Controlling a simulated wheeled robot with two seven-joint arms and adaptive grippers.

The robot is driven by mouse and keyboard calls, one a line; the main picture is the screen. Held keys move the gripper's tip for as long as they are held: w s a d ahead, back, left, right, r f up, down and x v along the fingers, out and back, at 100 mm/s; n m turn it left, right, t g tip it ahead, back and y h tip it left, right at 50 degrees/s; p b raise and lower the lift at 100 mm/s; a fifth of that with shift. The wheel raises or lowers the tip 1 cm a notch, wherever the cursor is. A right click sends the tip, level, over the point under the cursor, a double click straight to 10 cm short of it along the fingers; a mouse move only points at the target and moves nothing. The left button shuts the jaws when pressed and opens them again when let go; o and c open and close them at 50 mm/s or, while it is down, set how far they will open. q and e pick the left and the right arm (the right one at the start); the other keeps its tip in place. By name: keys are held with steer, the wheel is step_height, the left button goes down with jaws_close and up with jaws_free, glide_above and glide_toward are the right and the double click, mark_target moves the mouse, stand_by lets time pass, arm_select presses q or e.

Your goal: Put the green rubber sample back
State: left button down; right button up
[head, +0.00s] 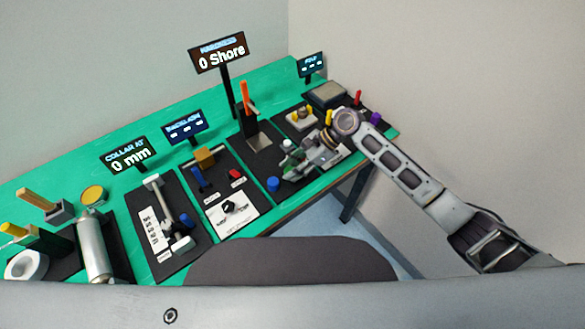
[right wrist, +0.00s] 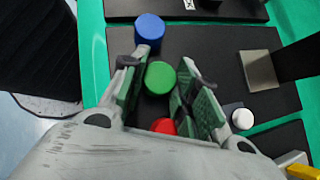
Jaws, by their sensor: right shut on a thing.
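The green rubber sample (right wrist: 160,77) is a short round cylinder in the right wrist view. My right gripper (right wrist: 162,88) is shut on it, with one green-padded finger on each side. The sample stands in line between a blue sample (right wrist: 150,28) and a red sample (right wrist: 163,126) over a black board (right wrist: 205,45). I cannot tell whether it touches the board. In the head view my right gripper (head: 297,166) is low over the board's front part and mostly hides the green sample. My left gripper is not in view.
The hardness display (head: 220,55) reads 0 Shore. Other boards with levers and knobs stand on both sides along the green table (head: 110,125).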

stand_by(0.4)
steer(key=o, duration=0.9)
steer(key=shift+o, duration=0.2)
steer(key=v, duration=1.2)
steer(key=shift+r, duration=0.1)
